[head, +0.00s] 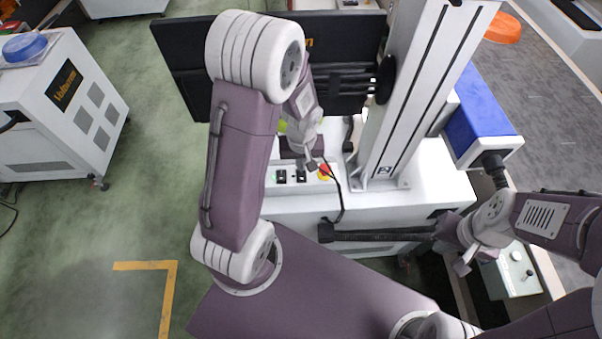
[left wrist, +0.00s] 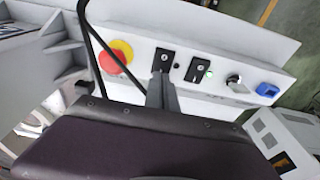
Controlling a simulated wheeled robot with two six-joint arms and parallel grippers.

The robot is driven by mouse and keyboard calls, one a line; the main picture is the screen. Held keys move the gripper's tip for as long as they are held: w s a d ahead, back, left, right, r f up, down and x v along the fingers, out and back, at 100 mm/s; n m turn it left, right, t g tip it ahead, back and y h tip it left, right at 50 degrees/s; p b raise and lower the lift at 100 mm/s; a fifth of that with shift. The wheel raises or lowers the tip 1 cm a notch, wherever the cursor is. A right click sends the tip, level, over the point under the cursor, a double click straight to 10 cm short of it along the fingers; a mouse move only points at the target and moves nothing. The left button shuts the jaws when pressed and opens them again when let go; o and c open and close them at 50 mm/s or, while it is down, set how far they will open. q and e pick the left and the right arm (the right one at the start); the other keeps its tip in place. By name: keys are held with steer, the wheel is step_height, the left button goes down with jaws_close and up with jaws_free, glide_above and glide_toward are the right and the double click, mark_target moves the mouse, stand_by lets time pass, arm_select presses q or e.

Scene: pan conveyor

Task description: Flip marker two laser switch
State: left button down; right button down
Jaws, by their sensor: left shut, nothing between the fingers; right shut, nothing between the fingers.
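A white control panel (left wrist: 130,90) crosses the left wrist view. It carries a red emergency stop button on a yellow base (left wrist: 118,55), a black switch (left wrist: 164,60) beside it, and a second black switch (left wrist: 199,68) with a green light. I cannot read which is the laser switch. My left gripper (left wrist: 161,82) is shut and empty, its tips just below the first black switch; contact cannot be told. In the head view my left gripper (head: 312,166) is over the panel between that switch (head: 301,176) and the emergency stop. My right gripper (head: 462,266) is shut and empty, off to the right.
A silver key switch (left wrist: 236,82) and a blue socket (left wrist: 267,90) sit further along the panel. A black cable (head: 337,195) hangs near the emergency stop. A white column (head: 420,90) rises behind, and a dark monitor (head: 345,40) stands at the back.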

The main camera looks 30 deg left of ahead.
arm_select(q)
steer(key=shift+f+b, duration=0.6)
steer(key=shift+f, duration=0.05)
step_height(320, 180, up, 7)
steer(key=p, duration=0.6)
stand_by(0.3)
steer(key=s+d+r+m+h, duration=0.1)
steer(key=s+d+r+m, duration=0.3)
steer(key=s, duration=0.4)
steer(key=shift+d+r+m, duration=0.4)
steer(key=shift+r+m, duration=0.3)
steer(key=shift+m, duration=0.4)
